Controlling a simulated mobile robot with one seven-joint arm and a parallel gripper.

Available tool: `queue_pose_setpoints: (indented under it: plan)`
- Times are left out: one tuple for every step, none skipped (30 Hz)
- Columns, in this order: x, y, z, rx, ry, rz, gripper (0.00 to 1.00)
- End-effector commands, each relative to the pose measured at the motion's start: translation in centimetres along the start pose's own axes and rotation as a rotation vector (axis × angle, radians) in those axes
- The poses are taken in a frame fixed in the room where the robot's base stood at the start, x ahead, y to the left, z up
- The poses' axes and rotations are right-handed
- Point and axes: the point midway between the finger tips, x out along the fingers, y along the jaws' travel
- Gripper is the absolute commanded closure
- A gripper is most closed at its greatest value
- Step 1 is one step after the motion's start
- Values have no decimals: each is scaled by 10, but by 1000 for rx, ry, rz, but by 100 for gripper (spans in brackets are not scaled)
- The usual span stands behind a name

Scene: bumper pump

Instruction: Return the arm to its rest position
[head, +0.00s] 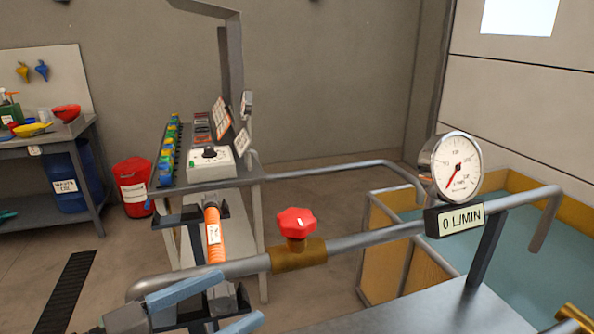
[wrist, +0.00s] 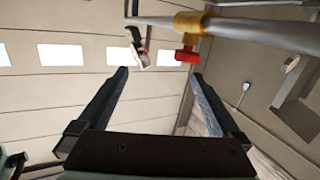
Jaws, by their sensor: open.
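My gripper (wrist: 160,73) is open in the wrist view, with two dark fingers apart and nothing between them. Beyond the fingertips, the red valve knob (wrist: 187,55) and its brass body (wrist: 190,22) show on the grey pipe (wrist: 260,32), apart from the fingers. In the head view, pale blue parts of my arm (head: 185,291) show at the bottom left, beside the near end of the pipe (head: 200,278). The red knob (head: 296,222) there stands upright on the brass valve body (head: 298,256), clear of my arm.
A round gauge (head: 455,170) and a "0 L/MIN" display (head: 456,218) sit at the pipe's right. A yellow-walled tank (head: 390,252) is at the right. A control cart (head: 212,168) stands behind the pipe.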

Motion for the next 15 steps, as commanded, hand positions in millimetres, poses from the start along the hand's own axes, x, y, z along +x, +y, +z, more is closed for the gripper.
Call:
queue_pose_setpoints:
  plan:
    - [12,-4,-8,-2,-15,-45,0]
    - [19,-8,-12,-4,-23,-78,0]
    - [27,-12,-19,-6,-29,-125,0]
    - [33,-16,-25,-6,-31,-163,0]
    - [39,-18,-32,-4,-30,-202,0]
    - [46,-22,-43,3,-22,-258,0]
    - [52,-24,-54,12,-12,-303,0]
    - [56,-26,-65,21,4,-349,0]
    - [62,-26,-83,40,35,-412,0]
    - [65,-25,-98,55,65,-459,0]
    - [67,-23,-113,73,101,-504,0]
    - [68,-18,-135,98,156,-560,0]
    - [68,-13,-152,119,204,-598,0]
    - [66,-6,-170,140,255,-633,0]
    - [62,6,-193,168,330,-672,0]
